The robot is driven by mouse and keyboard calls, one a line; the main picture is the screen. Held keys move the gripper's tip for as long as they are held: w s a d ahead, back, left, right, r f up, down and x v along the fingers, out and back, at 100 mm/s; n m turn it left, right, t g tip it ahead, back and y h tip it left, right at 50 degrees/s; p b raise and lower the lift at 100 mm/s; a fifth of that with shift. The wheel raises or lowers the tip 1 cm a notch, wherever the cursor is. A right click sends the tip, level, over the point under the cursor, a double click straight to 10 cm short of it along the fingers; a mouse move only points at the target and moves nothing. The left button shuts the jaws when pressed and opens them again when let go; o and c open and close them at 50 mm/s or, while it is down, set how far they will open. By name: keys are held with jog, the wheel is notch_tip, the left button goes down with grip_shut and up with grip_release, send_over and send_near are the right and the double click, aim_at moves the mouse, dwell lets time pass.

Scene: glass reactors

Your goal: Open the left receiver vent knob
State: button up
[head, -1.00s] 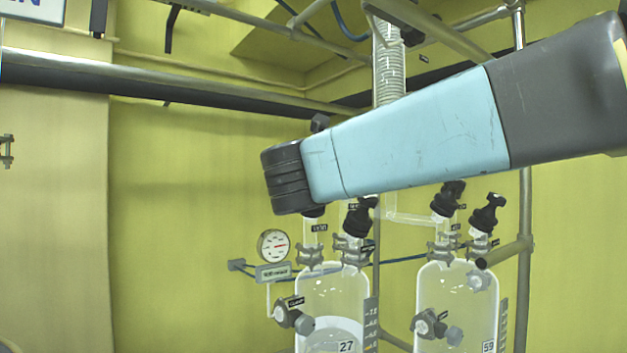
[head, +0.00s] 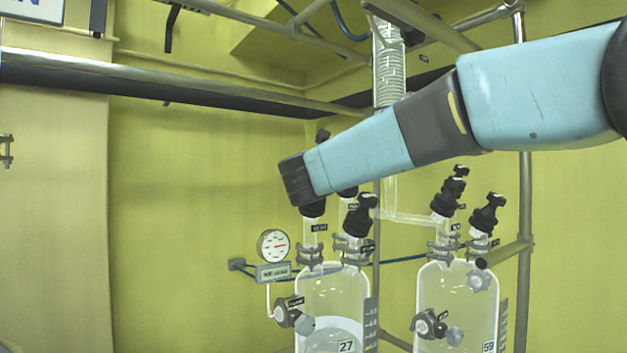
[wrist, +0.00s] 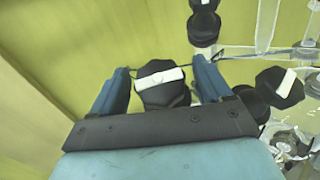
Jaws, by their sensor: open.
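The left receiver (head: 331,285) is a clear glass vessel marked 27, with black knobs on its top necks and another valve (head: 288,312) on its side. The leftmost top knob (head: 313,209) is partly hidden by my arm's dark end. In the wrist view, a black knob (wrist: 163,92) with a white bar on top sits between the two blue fingers of my open gripper (wrist: 160,68). The fingers stand on either side of it, seemingly apart from it. In the head view my fingers are hidden. The labels are too small to read, so I cannot confirm which knob is the vent.
A second black knob (head: 360,214) stands close to the right. The right receiver (head: 457,300), marked 59, stands beyond it. A pressure gauge (head: 273,246) is at the left. A coiled glass column (head: 389,62) and metal poles stand behind my arm. The left wall side is free.

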jog(key=shift+w, duration=0.2)
jog(key=c, duration=1)
jog(key=shift+o, duration=0.2)
jog(key=shift+n+y, duration=0.7)
jog(key=shift+n, duration=0.1)
jog(key=shift+n+y, duration=1.4)
jog(key=shift+y, duration=0.4)
jog(key=shift+s+a+n+g+y, duration=0.1)
jog(key=shift+n+g+y, duration=0.35)
jog(key=shift+n+y, duration=0.75)
jog(key=shift+a+n+g+y, duration=0.1)
jog(key=shift+n+g+y, duration=0.35)
jog(key=shift+n+y, duration=0.75)
jog(key=shift+d+n+g+y, duration=0.1)
jog(key=shift+n+g+y, duration=0.75)
jog(key=shift+n, duration=0.55)
jog(key=shift+n+g+y, duration=0.65)
jog(key=shift+n+g, duration=0.3)
jog(key=shift+n, duration=0.45)
